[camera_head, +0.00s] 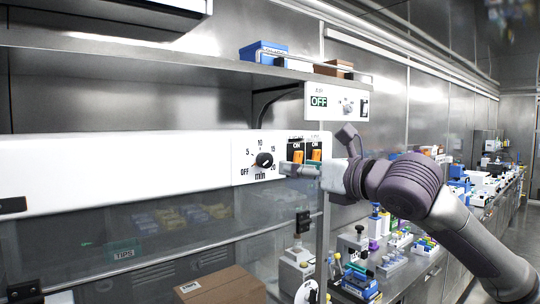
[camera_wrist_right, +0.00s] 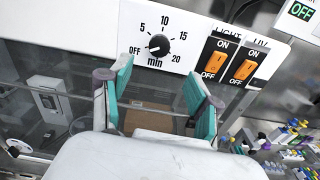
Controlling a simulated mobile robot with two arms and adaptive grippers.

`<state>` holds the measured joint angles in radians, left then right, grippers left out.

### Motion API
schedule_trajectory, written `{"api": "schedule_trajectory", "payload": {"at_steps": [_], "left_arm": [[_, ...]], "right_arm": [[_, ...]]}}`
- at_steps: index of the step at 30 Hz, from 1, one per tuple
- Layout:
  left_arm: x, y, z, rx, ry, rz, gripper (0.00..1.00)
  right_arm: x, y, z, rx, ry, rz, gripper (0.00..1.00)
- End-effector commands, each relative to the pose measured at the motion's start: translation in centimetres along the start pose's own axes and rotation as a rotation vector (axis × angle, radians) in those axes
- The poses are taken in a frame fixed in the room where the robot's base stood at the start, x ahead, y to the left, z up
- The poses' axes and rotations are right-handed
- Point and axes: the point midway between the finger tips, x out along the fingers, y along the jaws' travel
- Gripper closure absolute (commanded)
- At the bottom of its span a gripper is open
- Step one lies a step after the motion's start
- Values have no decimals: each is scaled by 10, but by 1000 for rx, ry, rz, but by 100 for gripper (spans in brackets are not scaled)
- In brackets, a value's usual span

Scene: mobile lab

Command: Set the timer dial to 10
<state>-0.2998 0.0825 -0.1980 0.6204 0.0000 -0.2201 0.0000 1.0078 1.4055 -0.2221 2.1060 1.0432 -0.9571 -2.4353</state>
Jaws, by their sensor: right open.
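The timer dial (camera_head: 264,160) is a round black knob on a white panel, with a printed scale of OFF, 5, 10, 15, 20 and the word min. My right gripper (camera_head: 290,169) is in front of the panel, just right of and slightly below the dial in the head view. In the wrist view its two teal-padded fingers (camera_wrist_right: 162,88) are spread and empty, with the dial beyond and above the gap. My left gripper is not in view.
Two orange rocker switches, LIGHT (camera_wrist_right: 215,61) and UV (camera_wrist_right: 245,69), sit right of the dial. A white box marked OFF (camera_head: 335,102) hangs above right. Glass lies below the panel, with a brown box (camera_head: 222,286) behind it. Bench items crowd the lower right.

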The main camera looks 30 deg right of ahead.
Motion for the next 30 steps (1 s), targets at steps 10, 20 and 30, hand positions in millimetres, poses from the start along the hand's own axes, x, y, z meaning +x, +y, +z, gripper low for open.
{"api": "schedule_trajectory", "payload": {"at_steps": [10, 20, 30], "left_arm": [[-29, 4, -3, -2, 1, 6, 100], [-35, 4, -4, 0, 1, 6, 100], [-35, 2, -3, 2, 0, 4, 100]], "right_arm": [[72, 2, 3, 5, 1, 3, 38], [98, 1, 0, 2, 0, 0, 38], [98, 0, 0, 1, 1, 0, 55]]}}
